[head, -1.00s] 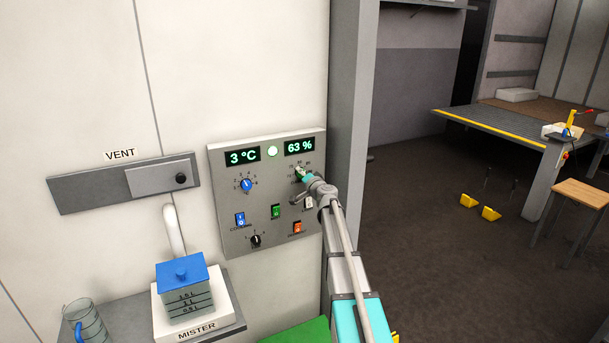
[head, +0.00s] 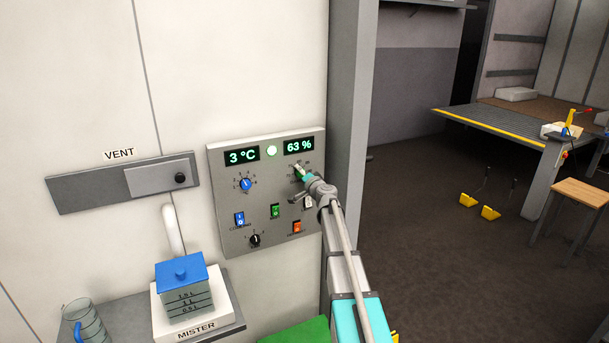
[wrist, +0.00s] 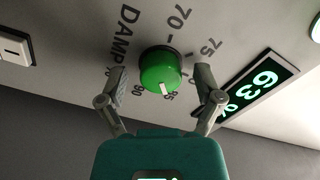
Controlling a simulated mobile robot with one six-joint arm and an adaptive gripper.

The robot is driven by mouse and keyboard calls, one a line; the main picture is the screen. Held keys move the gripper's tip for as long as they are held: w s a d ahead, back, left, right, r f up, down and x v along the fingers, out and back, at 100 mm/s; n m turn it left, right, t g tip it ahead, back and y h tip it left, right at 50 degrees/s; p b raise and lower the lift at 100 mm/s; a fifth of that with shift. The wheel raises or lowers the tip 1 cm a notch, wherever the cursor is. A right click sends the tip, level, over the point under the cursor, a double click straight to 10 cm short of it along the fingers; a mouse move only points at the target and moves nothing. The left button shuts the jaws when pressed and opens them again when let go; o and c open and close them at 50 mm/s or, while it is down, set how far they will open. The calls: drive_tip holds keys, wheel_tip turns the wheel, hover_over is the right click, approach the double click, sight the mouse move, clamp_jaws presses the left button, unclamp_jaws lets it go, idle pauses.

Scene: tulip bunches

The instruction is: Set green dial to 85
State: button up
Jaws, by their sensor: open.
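The green dial (wrist: 160,72) is a round knob on the grey control panel, with a white pointer mark on its face. In the wrist view the mark is close to the printed 85. 70, 75 and 90 also show around it, and my right finger covers part of the scale. My gripper (wrist: 162,80) is open, with one finger on each side of the dial. I cannot tell whether either finger touches it. In the head view my gripper (head: 301,172) is at the panel's upper right and mostly hides the dial. The lit display (head: 299,146) reads 63 %.
The panel (head: 224,215) also holds a 3 °C display (head: 242,155), a blue dial (head: 246,184), a black knob (head: 255,240) and several switches, including a green one (head: 275,210) and an orange one (head: 297,227). A mister (head: 184,290) stands lower left.

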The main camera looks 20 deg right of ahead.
drive_tip(key=s, duration=1.2)
drive_tip(key=shift+d, duration=0.2)
idle(0.5)
drive_tip(key=s+a+f+n+g+y, duration=0.2)
drive_tip(key=s+a+f+n+g, duration=0.1)
drive_tip(key=a, duration=0.4)
drive_tip(key=s+a+f+n+g+y, duration=0.2)
drive_tip(key=s+a+f+n+g, duration=0.15)
drive_tip(key=a, duration=0.45)
drive_tip(key=s+a+f+n+g+y, duration=0.2)
drive_tip(key=s+a+f+n, duration=0.15)
drive_tip(key=a, duration=0.35)
drive_tip(key=s+a+f+g+h, duration=0.1)
drive_tip(key=s+f+g+h, duration=0.1)
drive_tip(key=s, duration=0.4)
drive_tip(key=s+a+f+n+g+h, duration=0.1)
drive_tip(key=s+a+f+g+h, duration=0.1)
drive_tip(key=s, duration=0.5)
drive_tip(key=s+a+f+g+h, duration=0.1)
drive_tip(key=s+f+g+h, duration=0.1)
drive_tip(key=s+f+g, duration=0.2)
drive_tip(key=s+g, duration=0.1)
drive_tip(key=s, duration=0.1)
drive_tip(key=shift+s+a+f+n+h, duration=0.25)
drive_tip(key=shift+s+a+n+h, duration=0.05)
drive_tip(key=shift+n, duration=0.1)
